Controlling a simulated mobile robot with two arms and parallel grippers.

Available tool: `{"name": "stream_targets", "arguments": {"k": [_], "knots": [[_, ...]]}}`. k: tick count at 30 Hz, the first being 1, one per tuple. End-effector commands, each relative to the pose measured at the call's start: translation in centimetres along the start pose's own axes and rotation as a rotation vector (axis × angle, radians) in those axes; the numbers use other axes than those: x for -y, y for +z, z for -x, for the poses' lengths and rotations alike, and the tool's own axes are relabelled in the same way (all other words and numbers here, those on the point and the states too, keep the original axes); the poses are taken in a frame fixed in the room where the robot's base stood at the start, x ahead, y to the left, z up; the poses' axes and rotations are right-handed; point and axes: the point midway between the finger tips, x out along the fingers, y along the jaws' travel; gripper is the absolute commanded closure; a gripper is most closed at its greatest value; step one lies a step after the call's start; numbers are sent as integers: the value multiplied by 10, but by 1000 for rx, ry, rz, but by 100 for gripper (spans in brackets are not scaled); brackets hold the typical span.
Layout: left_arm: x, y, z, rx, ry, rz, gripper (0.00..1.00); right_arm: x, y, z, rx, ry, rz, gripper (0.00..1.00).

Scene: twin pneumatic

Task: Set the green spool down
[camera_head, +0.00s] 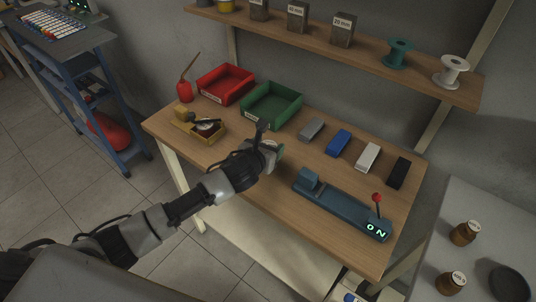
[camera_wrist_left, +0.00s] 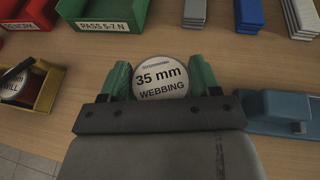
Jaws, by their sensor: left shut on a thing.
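My left gripper (camera_wrist_left: 158,82) is shut on a round thing, taken here as the spool, with a white label (camera_wrist_left: 160,80) reading "35 mm WEBBING". Green pieces flank the label; I cannot tell whether they are finger pads or part of the spool. In the head view the left gripper (camera_head: 270,147) is over the front part of the wooden table (camera_head: 240,170), and its wrist hides most of the held thing. I cannot tell whether it touches the table. A separate teal-green spool (camera_head: 398,53) stands on the shelf. My right gripper is not in view.
A blue fixture (camera_head: 335,204) with a red-knobbed lever and lit "ON" lies right of the gripper. Behind are a green tray (camera_head: 272,112), red tray (camera_head: 225,90) and several coloured blocks (camera_head: 338,142). A yellow box (camera_head: 199,132) sits left. Bare wood lies between.

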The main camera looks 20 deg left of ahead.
Motion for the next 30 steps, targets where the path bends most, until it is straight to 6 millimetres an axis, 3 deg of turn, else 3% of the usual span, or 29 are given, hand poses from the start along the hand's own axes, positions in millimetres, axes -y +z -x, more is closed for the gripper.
{"name": "stream_targets", "arguments": {"k": [7, 19, 20, 24, 30], "knots": [[1, -32, -13, -3, -1, 3, 65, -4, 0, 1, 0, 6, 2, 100], [1, -38, -16, -1, -1, -1, 65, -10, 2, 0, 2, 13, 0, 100], [1, -38, -15, -1, -1, 0, 33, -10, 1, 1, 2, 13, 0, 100], [1, -38, -15, -1, -1, 0, 12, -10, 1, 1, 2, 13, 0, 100], [1, -38, -15, -1, -1, 0, 12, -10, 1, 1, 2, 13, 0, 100]]}}
